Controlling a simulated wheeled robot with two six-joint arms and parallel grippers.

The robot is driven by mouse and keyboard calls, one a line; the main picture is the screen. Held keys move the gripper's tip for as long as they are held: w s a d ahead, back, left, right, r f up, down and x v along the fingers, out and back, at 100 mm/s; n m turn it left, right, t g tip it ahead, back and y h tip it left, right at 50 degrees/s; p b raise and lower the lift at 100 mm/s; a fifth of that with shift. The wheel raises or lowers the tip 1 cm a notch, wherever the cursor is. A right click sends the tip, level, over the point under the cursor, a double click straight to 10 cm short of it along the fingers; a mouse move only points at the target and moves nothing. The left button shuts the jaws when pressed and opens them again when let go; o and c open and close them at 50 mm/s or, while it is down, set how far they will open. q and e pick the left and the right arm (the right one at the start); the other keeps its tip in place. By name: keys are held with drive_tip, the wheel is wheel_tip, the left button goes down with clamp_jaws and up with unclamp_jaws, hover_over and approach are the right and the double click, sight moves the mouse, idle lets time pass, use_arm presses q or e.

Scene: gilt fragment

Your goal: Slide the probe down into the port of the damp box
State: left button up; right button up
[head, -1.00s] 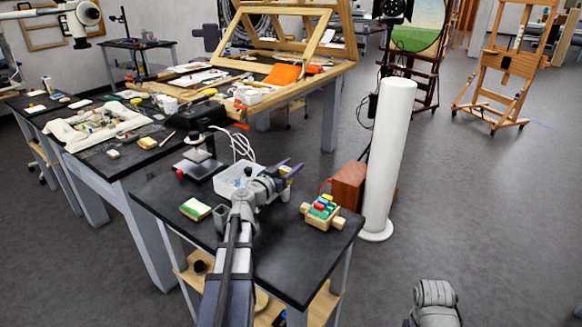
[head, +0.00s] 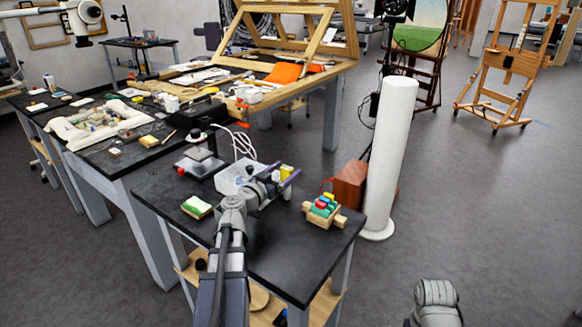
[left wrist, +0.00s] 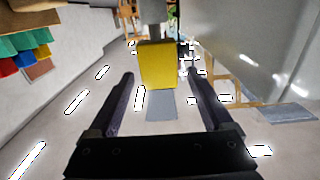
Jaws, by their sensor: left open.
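A yellow block-like piece with grey parts, seemingly the probe, shows beside my left fingertips in the head view (head: 287,169). In the left wrist view the yellow piece (left wrist: 157,66) appears between and just beyond the fingertips. My left gripper (head: 288,174) is open, its fingers pointing toward the back right over the table; it also shows in the left wrist view (left wrist: 160,75). I cannot tell whether either finger touches the yellow piece. A pale translucent box (head: 229,181), likely the damp box, stands just left of the gripper, partly hidden by my arm. Its port is not clear.
A wooden block with coloured pieces (head: 322,211) sits to the right on the black table (head: 285,255). A green-topped block (head: 196,207) lies to the left. A stand with a dark base (head: 200,163) is behind. A tall white cylinder (head: 390,155) rises beyond the table's right edge.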

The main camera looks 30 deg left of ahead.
use_arm(q)
drive_tip(key=shift+s+a, duration=0.1)
drive_tip(key=shift+s, duration=1.8)
